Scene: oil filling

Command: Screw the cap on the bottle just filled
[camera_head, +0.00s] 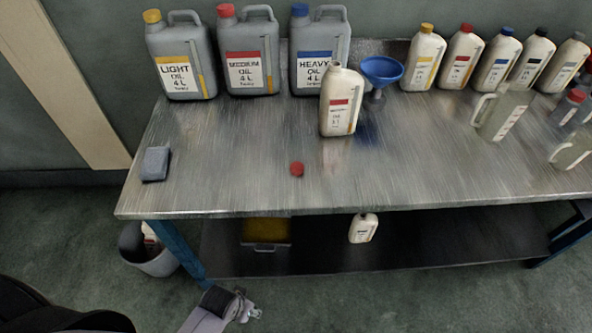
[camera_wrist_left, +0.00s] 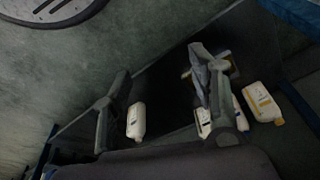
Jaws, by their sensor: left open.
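An uncapped cream bottle (camera_head: 338,106) with a red label stands upright on the metal table, in front of the blue-capped heavy oil can. A red cap (camera_head: 297,169) lies loose on the table near its front edge, left of and nearer than the bottle. My left gripper (camera_head: 246,309) is low in front of the table, below the tabletop and well away from bottle and cap. In the left wrist view its fingers (camera_wrist_left: 166,105) are spread apart, with nothing seen held between them. My right gripper is in neither view.
A blue funnel (camera_head: 381,71) stands right behind the bottle. Large oil cans (camera_head: 247,62) and several capped bottles (camera_head: 462,57) line the back. A grey block (camera_head: 155,163) lies at the left. A bin (camera_head: 152,258) stands below. The lower shelf holds a small bottle (camera_head: 363,228).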

